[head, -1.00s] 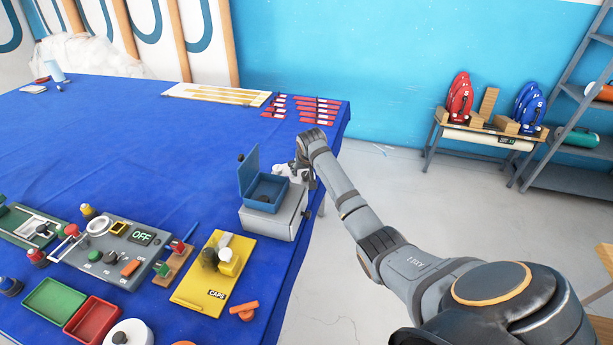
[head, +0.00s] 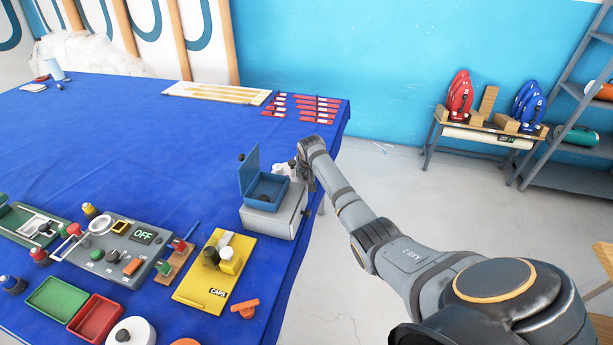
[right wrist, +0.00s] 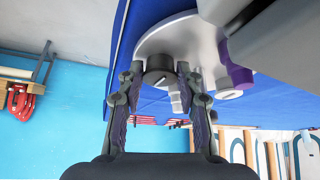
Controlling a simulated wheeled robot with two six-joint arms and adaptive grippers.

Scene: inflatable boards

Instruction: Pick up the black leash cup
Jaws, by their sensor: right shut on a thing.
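In the right wrist view, a short dark round cup (right wrist: 158,68) with a slotted face sits between the fingertips. It looks like the black leash cup. My right gripper (right wrist: 159,82) is shut on it from both sides. Behind the cup is a pale grey, rounded metal plate (right wrist: 178,42); I cannot tell whether the cup touches it. In the head view my right gripper (head: 301,176) is beside the open blue box, at the table's right edge, and the held cup is hidden by the arm. My left gripper is not in view.
The open blue box (head: 251,172) stands on a grey block (head: 270,222). A yellow caps board (head: 187,288) and a grey control panel (head: 88,258) lie to the left. Red strips (head: 318,112) lie at the back. A purple piece (right wrist: 236,78) is close right of the fingers.

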